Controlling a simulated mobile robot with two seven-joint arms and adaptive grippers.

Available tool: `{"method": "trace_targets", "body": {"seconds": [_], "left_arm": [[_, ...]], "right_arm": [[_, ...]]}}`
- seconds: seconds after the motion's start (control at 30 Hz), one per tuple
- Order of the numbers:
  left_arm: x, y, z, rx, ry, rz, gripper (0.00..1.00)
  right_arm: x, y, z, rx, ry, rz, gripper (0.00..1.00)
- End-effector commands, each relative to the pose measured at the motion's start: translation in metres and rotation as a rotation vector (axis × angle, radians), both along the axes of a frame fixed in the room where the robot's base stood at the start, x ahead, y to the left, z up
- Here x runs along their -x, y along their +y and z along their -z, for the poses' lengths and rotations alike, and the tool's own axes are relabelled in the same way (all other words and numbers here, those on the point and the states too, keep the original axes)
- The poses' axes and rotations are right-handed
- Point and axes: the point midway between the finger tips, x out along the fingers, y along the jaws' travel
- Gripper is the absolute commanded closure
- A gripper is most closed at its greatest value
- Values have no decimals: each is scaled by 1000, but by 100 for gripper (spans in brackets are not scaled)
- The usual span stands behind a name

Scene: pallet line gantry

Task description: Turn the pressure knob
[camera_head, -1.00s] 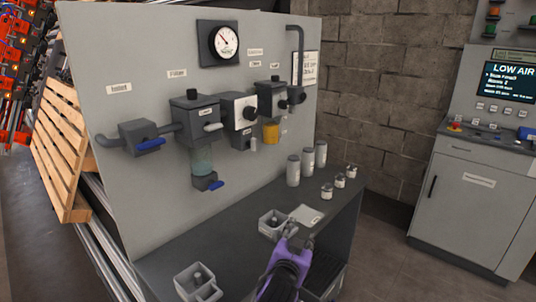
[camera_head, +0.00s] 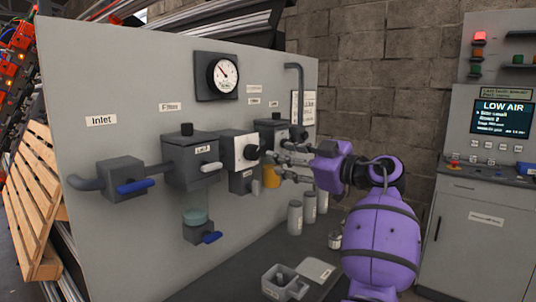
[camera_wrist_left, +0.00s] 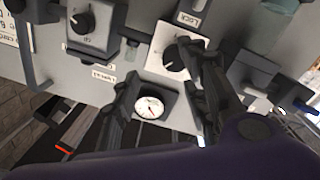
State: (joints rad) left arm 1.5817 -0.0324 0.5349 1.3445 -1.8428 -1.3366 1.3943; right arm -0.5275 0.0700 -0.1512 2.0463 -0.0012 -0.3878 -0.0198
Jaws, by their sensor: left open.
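The black pressure knob (camera_head: 251,152) sits on a white-faced regulator block (camera_head: 238,141) on the grey panel. In the wrist view the knob (camera_wrist_left: 174,58) shows close to one finger. My left gripper (camera_head: 278,168) is open, just right of the knob in the head view, its fingers pointing at the panel. I cannot tell whether a finger touches the knob. My right gripper is not in view.
A filter block (camera_head: 190,160) and an inlet valve with a blue handle (camera_head: 133,187) are left of the regulator. Another block (camera_head: 272,130) is to its right. Grey canisters (camera_head: 295,217) stand below. A console screen (camera_head: 503,117) reads LOW AIR.

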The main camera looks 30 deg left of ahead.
Motion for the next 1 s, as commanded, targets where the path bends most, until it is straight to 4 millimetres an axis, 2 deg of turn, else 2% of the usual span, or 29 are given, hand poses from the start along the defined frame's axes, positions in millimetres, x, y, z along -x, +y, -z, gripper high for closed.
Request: {"method": "trace_targets", "body": {"seconds": [0.1,0.27,0.5,0.7,1.0], "left_arm": [[15,1,-2,5,-96,-62,59],[15,10,-2,14,-138,-64,59],[12,48,-4,13,-136,-63,59],[9,71,-3,14,-135,-60,59],[8,79,0,14,-134,-60,59]], "right_arm": [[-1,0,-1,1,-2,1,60],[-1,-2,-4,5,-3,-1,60],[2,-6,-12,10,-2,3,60],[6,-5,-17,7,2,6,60],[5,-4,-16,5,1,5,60]]}}
